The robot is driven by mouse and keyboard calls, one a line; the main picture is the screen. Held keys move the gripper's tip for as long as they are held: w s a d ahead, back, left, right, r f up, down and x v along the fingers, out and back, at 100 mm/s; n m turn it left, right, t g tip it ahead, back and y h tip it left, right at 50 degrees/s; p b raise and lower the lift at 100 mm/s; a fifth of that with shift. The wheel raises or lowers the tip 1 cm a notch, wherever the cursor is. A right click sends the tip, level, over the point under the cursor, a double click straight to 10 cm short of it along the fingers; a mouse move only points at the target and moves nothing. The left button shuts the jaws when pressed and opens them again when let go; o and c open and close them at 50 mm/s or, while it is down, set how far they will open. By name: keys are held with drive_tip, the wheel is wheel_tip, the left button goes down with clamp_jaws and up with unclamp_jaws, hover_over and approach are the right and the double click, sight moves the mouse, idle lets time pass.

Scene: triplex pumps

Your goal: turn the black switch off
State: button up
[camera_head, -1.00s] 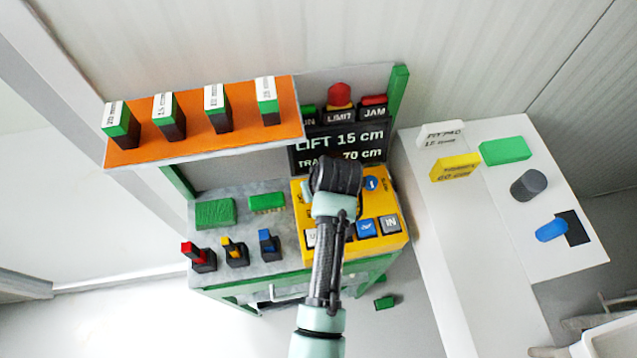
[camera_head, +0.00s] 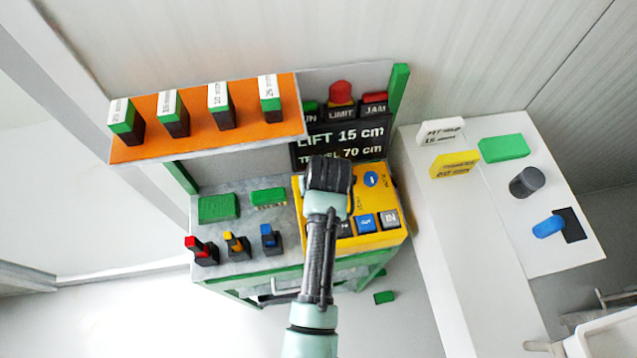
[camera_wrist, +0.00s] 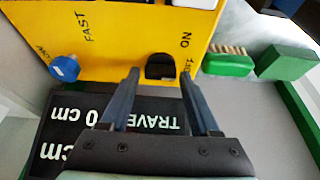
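The black switch (camera_wrist: 160,67) sits on the yellow panel (camera_wrist: 120,40) in the wrist view, beside the words ON and OFF. My gripper (camera_wrist: 160,78) is open and empty, with one finger on each side of the switch in that view. I cannot tell whether the fingers touch the panel. In the head view my gripper (camera_head: 328,172) is over the left part of the yellow panel (camera_head: 355,242) and hides the switch there.
A dark display (camera_head: 345,140) stands behind the panel. A blue knob (camera_head: 371,179) and several buttons share the panel. An orange shelf (camera_head: 150,140) holds several blocks. A white table (camera_head: 460,270) is right.

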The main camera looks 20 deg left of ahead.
drive_tip(key=shift+r, duration=0.1)
drive_tip(key=b+v, duration=0.1)
drive_tip(key=v, duration=1.1)
drive_tip(key=shift+s+r, duration=0.15)
drive_tip(key=shift+r, duration=0.25)
drive_tip(key=w+d+r+m+t+b, duration=0.15)
drive_tip(key=w+r+t, duration=0.25)
drive_tip(key=r, duration=0.5)
drive_tip(key=w+d+r+t, duration=0.2)
drive_tip(key=w+r+t, duration=0.2)
drive_tip(key=r, duration=0.5)
drive_tip(key=w+d+r+m+t, duration=0.1)
drive_tip(key=w+r+t, duration=0.3)
drive_tip(key=r, duration=0.4)
drive_tip(key=s+d+r+m+t+h, duration=0.1)
drive_tip(key=s+r+t, duration=0.3)
drive_tip(key=r, duration=0.5)
drive_tip(key=s+d+r+m+t+b, duration=0.1)
drive_tip(key=s+d+r+t, duration=0.2)
drive_tip(key=r, duration=0.6)
drive_tip(key=s+d+r+m+t+h, duration=0.1)
drive_tip(key=s+d+r+m+t, duration=0.1)
drive_tip(key=s+r, duration=0.4)
wheel_tip(320, 180, up, 4)
drive_tip(key=d+t, duration=0.1)
drive_tip(key=t, duration=0.1)
drive_tip(key=shift+s+t+h, duration=0.25)
drive_tip(key=shift+t+h, duration=0.05)
drive_tip(key=shift+d+f, duration=0.1)
